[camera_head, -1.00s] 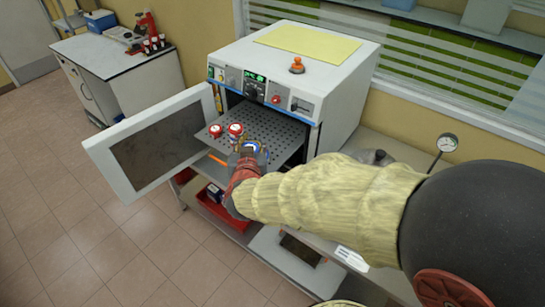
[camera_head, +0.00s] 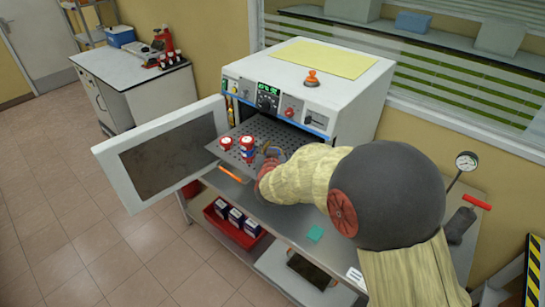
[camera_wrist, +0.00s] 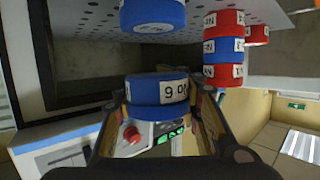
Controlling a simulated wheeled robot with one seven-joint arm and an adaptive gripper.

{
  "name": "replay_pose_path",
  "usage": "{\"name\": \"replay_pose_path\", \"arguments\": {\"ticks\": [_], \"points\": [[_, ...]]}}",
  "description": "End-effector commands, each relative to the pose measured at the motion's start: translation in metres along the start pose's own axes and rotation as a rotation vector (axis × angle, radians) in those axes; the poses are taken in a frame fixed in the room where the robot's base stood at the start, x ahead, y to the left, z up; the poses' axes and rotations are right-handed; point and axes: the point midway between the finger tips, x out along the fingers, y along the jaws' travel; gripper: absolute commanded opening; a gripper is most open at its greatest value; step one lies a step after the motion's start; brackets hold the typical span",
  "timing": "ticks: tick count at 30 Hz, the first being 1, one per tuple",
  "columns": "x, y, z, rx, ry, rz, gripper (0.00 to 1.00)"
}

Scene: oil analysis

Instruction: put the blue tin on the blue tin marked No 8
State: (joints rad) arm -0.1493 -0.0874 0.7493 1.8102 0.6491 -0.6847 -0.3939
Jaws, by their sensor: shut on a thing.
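The wrist view is upside down. My gripper (camera_wrist: 160,108) is shut on a blue tin (camera_wrist: 145,88) with a white label, whose number shows inverted. Another blue tin (camera_wrist: 152,14) stands on the perforated shelf (camera_wrist: 185,28); its label is too oblique to read. The held tin is above it, with a visible gap between them. In the head view my gripper (camera_head: 268,160) is over the shelf's right part, and both blue tins are largely hidden by it and my arm.
A stack of red, blue and red tins (camera_wrist: 223,46) stands beside the blue tin, with a single red tin (camera_head: 225,143) to its left. The oven (camera_head: 300,85) rises behind the shelf, and its open door (camera_head: 165,155) is at left. An orange stick (camera_head: 230,174) lies below the shelf.

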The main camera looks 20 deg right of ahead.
Motion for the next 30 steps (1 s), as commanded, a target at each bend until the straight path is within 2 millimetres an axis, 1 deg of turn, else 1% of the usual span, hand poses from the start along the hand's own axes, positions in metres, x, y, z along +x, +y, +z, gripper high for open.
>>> {"name": "replay_pose_path", "arguments": {"ticks": [2, 6, 7, 15, 19, 20, 30], "points": [[0.008, 0.002, 0.009, -0.001, -0.001, 0.001, 0.03], [0.013, 0.001, 0.03, -0.002, -0.003, 0.0, 0.03], [0.014, 0.001, 0.032, -0.001, -0.002, 0.0, 0.03], [0.014, 0.001, 0.032, 0.0, 0.001, 0.0, 0.03], [0.015, 0.001, 0.036, 0.0, 0.0, 0.0, 0.03], [0.015, 0.001, 0.036, 0.0, 0.0, 0.0, 0.3], [0.015, 0.001, 0.035, 0.0, 0.0, 0.0, 0.49]]}}
